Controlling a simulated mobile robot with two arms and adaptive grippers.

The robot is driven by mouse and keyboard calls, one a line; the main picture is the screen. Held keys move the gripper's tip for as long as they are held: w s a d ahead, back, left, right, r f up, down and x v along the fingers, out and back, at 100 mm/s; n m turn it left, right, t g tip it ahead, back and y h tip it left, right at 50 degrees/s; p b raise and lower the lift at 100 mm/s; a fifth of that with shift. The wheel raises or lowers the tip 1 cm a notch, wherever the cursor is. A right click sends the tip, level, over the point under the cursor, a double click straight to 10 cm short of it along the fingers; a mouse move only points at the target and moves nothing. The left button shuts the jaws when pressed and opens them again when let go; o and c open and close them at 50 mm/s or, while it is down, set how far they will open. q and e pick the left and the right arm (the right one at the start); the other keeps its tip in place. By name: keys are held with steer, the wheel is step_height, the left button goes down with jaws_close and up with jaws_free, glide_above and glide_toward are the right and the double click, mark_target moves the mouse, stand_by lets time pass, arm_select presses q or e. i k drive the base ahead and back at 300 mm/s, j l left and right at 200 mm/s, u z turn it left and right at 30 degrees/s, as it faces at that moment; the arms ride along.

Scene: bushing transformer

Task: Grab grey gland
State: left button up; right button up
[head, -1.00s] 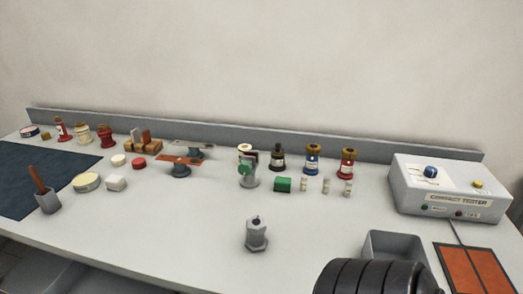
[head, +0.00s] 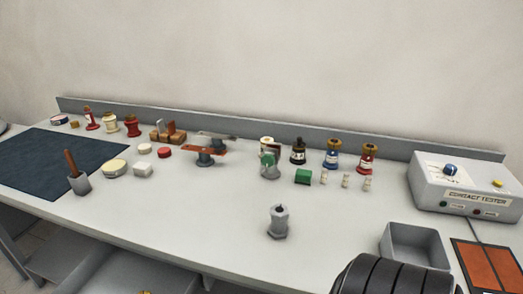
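The grey gland (head: 278,222) stands upright on the light table, in the front middle of the head view. It has a hexagonal base and a narrower top. Nothing touches it. Neither of my grippers shows in the head view. A black ribbed part of my own arm shows at the lower right edge, apart from the gland.
An open grey bin (head: 415,243), an orange panel (head: 487,268) and the contact tester (head: 465,188) are on the right. A dark mat (head: 60,160) lies left. Table around the gland is clear.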

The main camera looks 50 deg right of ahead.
mark_target(276, 230)
steer(key=z, duration=1.8)
steer(key=l+u, duration=0.1)
steer(key=l, duration=0.35)
steer(key=k+l, duration=0.1)
steer(key=l, duration=0.35)
steer(key=l+u, duration=0.15)
steer(key=l, duration=0.25)
steer(key=k, duration=0.05)
